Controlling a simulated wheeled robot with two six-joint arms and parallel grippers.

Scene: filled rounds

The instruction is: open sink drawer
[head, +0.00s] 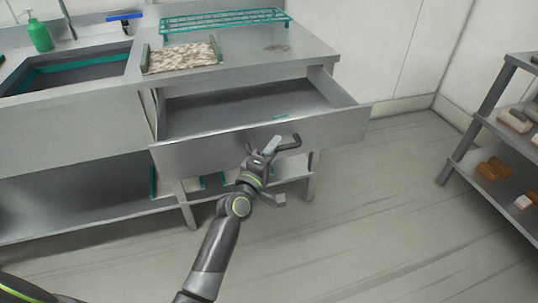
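The sink drawer (330,124) is pulled well out of the steel sink counter. My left gripper (288,171) is in front of the drawer's front panel. Its two fingers are spread wide, one high and one low, with nothing between them. A short light grey piece (271,145), perhaps part of the drawer's handle, shows beside the upper finger; I cannot tell whether they touch. My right gripper is not in view.
The counter (300,58) holds a teal rack (225,20), a speckled tray (182,56) and a green bottle (40,35) near the sink basin (70,72). A lower shelf (90,215) runs underneath. A shelf rack (480,115) stands right. The floor (380,220) between is clear.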

